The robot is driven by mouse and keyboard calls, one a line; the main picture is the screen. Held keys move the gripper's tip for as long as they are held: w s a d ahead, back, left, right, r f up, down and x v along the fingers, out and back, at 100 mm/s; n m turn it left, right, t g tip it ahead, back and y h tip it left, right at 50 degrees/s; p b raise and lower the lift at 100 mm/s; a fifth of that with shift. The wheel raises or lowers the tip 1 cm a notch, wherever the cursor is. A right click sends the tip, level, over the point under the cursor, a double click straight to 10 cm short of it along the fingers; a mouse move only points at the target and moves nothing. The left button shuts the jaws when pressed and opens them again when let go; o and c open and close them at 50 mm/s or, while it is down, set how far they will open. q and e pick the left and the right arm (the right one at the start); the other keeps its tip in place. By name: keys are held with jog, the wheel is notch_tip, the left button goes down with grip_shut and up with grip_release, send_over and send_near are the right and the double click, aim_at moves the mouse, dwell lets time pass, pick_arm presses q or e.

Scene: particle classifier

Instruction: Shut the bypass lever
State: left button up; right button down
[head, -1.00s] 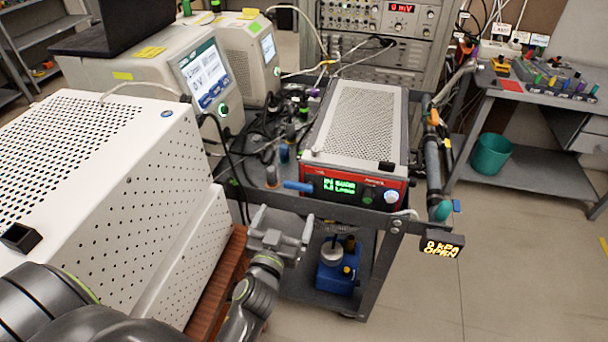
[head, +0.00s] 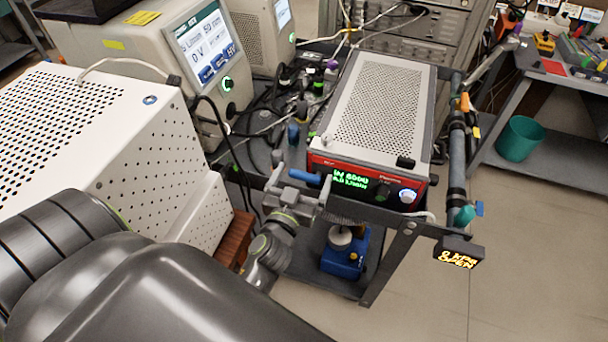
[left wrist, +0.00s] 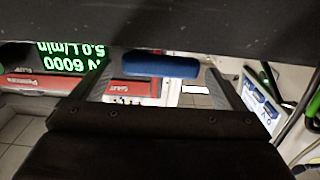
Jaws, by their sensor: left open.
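A blue lever handle (head: 304,177) sticks out at the left front corner of the red-fronted instrument; I take it to be the bypass lever. It also shows in the left wrist view (left wrist: 160,67), lying crosswise between the fingers. My left gripper (head: 300,182) is open, one finger to each side of the handle; I cannot tell whether either touches it. The lever's pivot is hidden. A small display (head: 458,252) at the cart's right front corner reads 0 kPa OPEN. My right gripper is not in view.
The red-fronted instrument (head: 380,105) stands on a grey cart with a pipe (head: 457,150) along its right side. A blue pump (head: 345,258) sits on the lower shelf. Cables lie behind the lever.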

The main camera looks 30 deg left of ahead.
pick_arm(q)
jog(key=c, duration=1)
jog(key=shift+r, duration=0.1)
jog(key=shift+m, duration=0.4)
jog(key=m, duration=0.2)
jog(key=shift+d+r+m+p, duration=0.2)
jog(key=shift+r+m+p, duration=0.15)
jog(key=shift+m+p, duration=0.05)
jog(key=m, duration=0.2)
jog(key=shift+w+d+r+m, duration=0.15)
jog(key=shift+d+r+m, duration=0.15)
jog(key=shift+m, duration=0.1)
jog(key=shift+m+p, duration=0.3)
